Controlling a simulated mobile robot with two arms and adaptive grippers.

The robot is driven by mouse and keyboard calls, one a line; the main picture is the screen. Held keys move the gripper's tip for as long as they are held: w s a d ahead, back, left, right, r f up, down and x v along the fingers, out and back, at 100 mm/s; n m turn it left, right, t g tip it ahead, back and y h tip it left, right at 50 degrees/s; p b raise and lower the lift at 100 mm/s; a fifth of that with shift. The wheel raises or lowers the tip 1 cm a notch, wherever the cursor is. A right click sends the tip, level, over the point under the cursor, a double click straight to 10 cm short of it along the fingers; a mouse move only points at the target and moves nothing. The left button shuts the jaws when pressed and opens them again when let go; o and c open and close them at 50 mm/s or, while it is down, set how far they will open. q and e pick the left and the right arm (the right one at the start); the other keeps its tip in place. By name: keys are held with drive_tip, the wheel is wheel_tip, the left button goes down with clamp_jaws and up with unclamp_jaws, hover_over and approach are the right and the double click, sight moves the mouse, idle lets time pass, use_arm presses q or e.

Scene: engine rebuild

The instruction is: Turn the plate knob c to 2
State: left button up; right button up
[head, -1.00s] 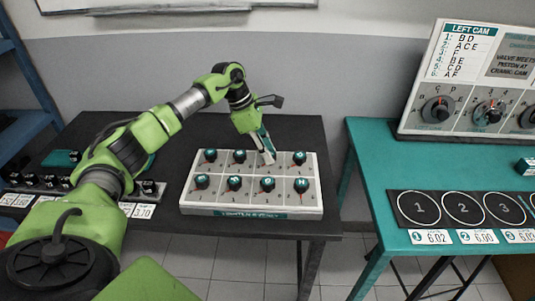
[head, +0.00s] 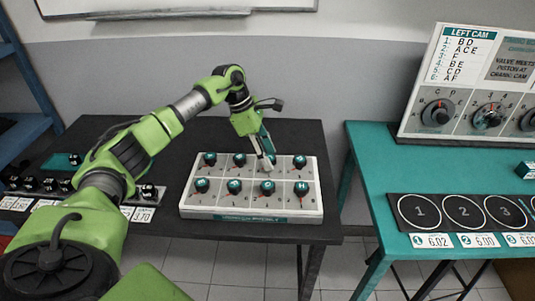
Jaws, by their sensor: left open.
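The knob plate (head: 250,206) is a white slab on the black table, with two rows of dark teal-topped knobs. In the back row, two knobs show left of my left gripper (head: 266,163) and one knob (head: 300,161) shows right of it. The third back-row position, where knob c would be, is covered by the gripper. My left gripper points down there, open, its fingertips at knob height. I cannot tell whether the fingers touch the knob. Its pointer and dial numbers are hidden. The front-row knobs (head: 267,187) are clear of the gripper. My right gripper is out of view.
Small dark parts with number cards (head: 140,214) lie at the table's left, beneath my left arm. A teal table (head: 365,150) stands to the right across a gap, with a dial board (head: 465,85) and a numbered black mat (head: 462,225). A wall stands behind.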

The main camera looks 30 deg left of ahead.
use_arm(q)
drive_tip(key=v, duration=1.2)
idle(0.3)
